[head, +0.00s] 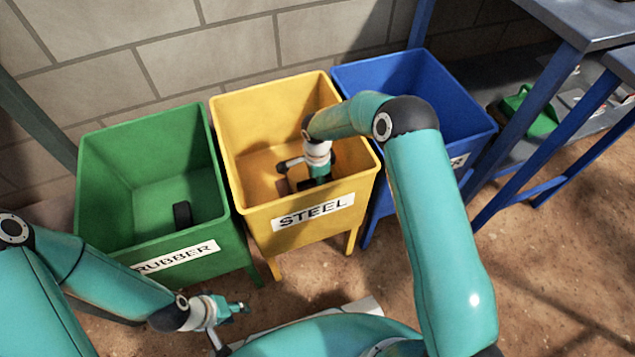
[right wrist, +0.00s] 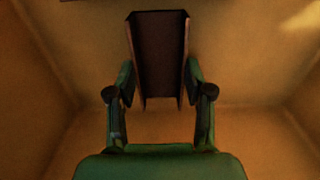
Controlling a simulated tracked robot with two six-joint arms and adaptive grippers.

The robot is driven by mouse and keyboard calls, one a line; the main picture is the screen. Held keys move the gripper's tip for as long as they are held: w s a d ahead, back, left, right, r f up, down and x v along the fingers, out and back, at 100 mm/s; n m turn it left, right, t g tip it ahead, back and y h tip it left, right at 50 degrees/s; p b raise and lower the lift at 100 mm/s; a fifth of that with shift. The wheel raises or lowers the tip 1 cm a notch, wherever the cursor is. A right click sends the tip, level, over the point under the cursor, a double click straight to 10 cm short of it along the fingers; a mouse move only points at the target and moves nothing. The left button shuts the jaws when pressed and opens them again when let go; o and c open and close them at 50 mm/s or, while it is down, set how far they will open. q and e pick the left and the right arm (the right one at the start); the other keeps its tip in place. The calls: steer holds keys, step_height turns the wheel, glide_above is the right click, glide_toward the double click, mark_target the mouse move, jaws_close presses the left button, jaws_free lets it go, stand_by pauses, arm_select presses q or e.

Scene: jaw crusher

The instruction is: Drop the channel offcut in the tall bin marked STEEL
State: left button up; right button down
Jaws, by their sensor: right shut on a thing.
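The tall yellow bin marked STEEL (head: 262,228) stands in the middle of three bins in the head view. My right arm reaches over its rim, and my right gripper (head: 300,184) is down inside it. In the right wrist view the right gripper (right wrist: 160,90) is shut on the channel offcut (right wrist: 160,55), a dark brown U-shaped piece held between both fingers. The bin's yellow walls (right wrist: 245,45) surround it there. In the head view the offcut is mostly hidden by the gripper. My left gripper (head: 240,308) is empty at the lower left; its fingers are too small to judge.
A green bin marked RUBBER (head: 150,220), with a dark piece (head: 182,214) inside, stands to the left. A blue bin (head: 440,120) stands to the right, its label mostly hidden. Blue steel tables (head: 590,25) are at the far right. A block wall is behind.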

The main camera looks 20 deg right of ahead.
steer(key=shift+f, duration=0.15)
steer(key=shift+c, duration=2.2)
jaws_free()
steer(key=shift+r, duration=0.2)
step_height(320, 180, up, 12)
steer(key=p, duration=0.3)
steer(key=shift+p, duration=0.3)
